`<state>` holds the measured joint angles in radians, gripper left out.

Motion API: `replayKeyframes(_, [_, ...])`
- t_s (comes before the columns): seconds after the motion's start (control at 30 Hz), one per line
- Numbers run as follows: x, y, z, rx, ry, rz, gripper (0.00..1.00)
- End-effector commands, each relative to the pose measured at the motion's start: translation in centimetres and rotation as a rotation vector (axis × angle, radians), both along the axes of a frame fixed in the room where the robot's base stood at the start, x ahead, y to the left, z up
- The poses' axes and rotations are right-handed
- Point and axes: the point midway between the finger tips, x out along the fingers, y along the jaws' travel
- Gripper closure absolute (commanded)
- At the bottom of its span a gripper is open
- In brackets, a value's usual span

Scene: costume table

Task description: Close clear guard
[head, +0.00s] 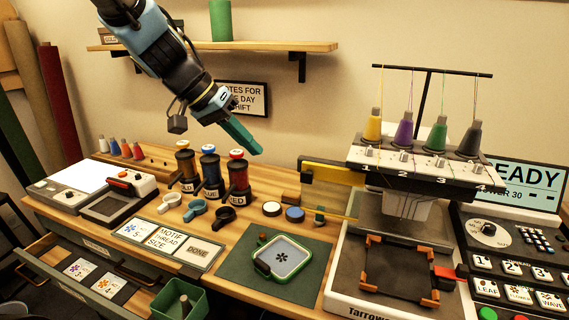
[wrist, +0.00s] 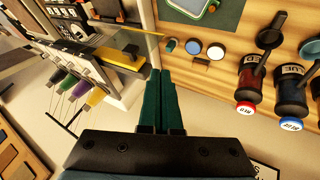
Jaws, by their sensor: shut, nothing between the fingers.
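The clear guard shows in the head view as a see-through panel with a thick yellow bar (head: 332,173) on top and a thin yellow lower edge. It stands swung out to the left of the embroidery machine (head: 420,172). In the wrist view its yellow bar (wrist: 121,59) lies left of my fingertips, by the machine. My gripper (head: 256,150) has green fingers shut together with nothing between them. It hangs above the table, left of the guard and apart from it in the head view. It also shows in the wrist view (wrist: 160,76).
Ink bottles (head: 238,178) stand left of and below my gripper. Small round pads (head: 272,209), a green mat (head: 237,277) with a hoop (head: 285,258), and the machine's orange-clipped frame (head: 398,270) lie in front. Thread cones (head: 405,130) top the machine. An open drawer (head: 75,270) juts out at left.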

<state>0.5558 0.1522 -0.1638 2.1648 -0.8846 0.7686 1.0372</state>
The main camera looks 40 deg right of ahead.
Motion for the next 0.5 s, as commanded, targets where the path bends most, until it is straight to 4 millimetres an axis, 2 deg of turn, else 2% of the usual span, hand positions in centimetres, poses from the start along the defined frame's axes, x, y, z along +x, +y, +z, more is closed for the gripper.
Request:
replayKeyframes(0.3, [-1.4,-3.7,-5.2,0.005,0.005,-0.001,1.0])
replayKeyframes(0.5, [-3.7,-5.2,-5.1,0.003,0.0,-0.002,1.0])
